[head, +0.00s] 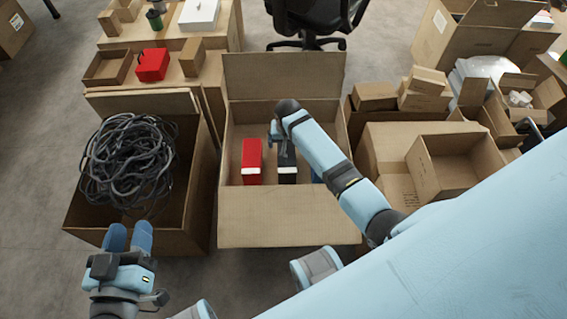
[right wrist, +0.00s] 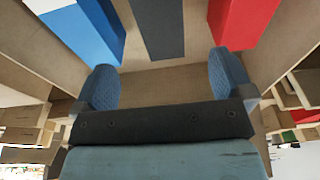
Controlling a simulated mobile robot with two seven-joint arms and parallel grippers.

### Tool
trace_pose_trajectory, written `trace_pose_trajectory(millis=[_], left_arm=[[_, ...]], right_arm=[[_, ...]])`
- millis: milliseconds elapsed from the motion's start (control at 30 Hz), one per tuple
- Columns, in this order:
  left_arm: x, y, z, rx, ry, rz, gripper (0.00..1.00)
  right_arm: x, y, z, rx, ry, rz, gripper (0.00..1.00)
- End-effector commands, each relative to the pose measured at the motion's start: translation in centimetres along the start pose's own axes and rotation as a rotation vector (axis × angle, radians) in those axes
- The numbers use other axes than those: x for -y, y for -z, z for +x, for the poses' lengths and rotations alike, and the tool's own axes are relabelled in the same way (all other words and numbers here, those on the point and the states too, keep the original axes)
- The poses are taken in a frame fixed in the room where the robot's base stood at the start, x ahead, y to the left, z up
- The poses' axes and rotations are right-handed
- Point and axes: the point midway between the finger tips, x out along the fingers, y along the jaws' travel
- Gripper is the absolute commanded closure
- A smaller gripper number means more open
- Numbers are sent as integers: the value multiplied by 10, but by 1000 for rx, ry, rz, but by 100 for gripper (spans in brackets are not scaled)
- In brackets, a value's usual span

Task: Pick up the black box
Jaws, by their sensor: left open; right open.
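The black box (head: 287,170) stands upright in the open carton (head: 290,215), between a red box (head: 251,162) and a blue box (head: 316,176). In the right wrist view the black box (right wrist: 160,28) shows as a dark strip, ahead of and between the fingertips, with the blue box (right wrist: 80,30) left and the red box (right wrist: 240,20) right. My right gripper (right wrist: 162,88) is open and empty; in the head view its arm reaches over the carton and partly hides the black box. My left gripper (head: 128,236) is open and empty, at the front of the left carton.
A left carton (head: 190,215) holds a tangle of black cable (head: 130,160). To the right, more cartons (head: 455,165) crowd close to my right arm. A table (head: 215,50) with a red item (head: 152,65) stands at the back left, and a black chair (head: 315,20) behind.

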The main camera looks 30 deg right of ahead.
Motion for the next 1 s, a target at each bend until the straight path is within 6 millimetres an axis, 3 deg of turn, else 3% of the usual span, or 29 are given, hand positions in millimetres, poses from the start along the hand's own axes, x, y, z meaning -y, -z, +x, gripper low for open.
trace_pose_trajectory(millis=[200, 467, 567, 800, 1000], left_arm=[[-16, 27, 3, -169, -64, -23, 57], [-26, 48, 0, -271, -107, -43, 57], [-26, 42, 2, -260, -110, -45, 57], [-21, 6, 9, -142, -120, -45, 57], [-21, -1, 10, -104, -123, -44, 57]], right_arm=[[-1, -1, 50, 2, -2, -1, 1], [0, 0, 75, 0, -1, -1, 1], [0, 0, 83, -1, -1, -1, 1], [0, 1, 119, 0, -1, -1, 1], [0, 1, 127, 0, 0, -1, 1]])
